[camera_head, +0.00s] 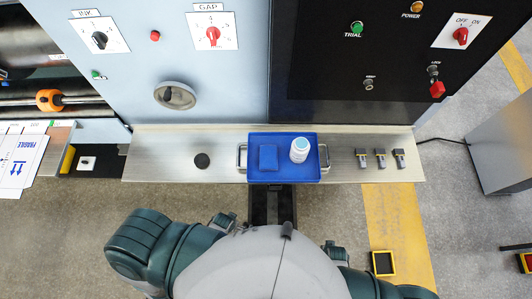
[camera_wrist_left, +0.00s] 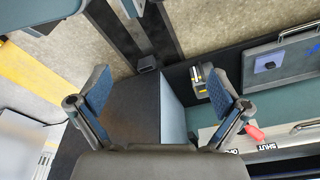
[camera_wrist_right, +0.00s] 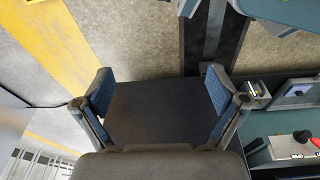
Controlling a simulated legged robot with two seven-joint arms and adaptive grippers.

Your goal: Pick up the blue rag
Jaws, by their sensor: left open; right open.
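The blue rag (camera_head: 268,157) lies folded in the left half of a blue tray (camera_head: 285,179) with metal side handles. A white bottle with a pale blue cap (camera_head: 299,150) stands in the tray to the rag's right. In the left wrist view, my left gripper (camera_wrist_left: 159,84) is open, with nothing between its fingers. In the right wrist view, my right gripper (camera_wrist_right: 158,84) is open and empty. In the head view both arms are folded near my body, below the shelf and apart from the tray. The rag is not clearly recognisable in either wrist view.
The tray rests on a narrow metal shelf (camera_head: 225,168) before the machine's control panel (camera_head: 240,75). A dark round disc (camera_head: 202,161) lies left of it and several small dark-grey and yellow items (camera_head: 380,158) lie right. The shelf between them and the tray is clear.

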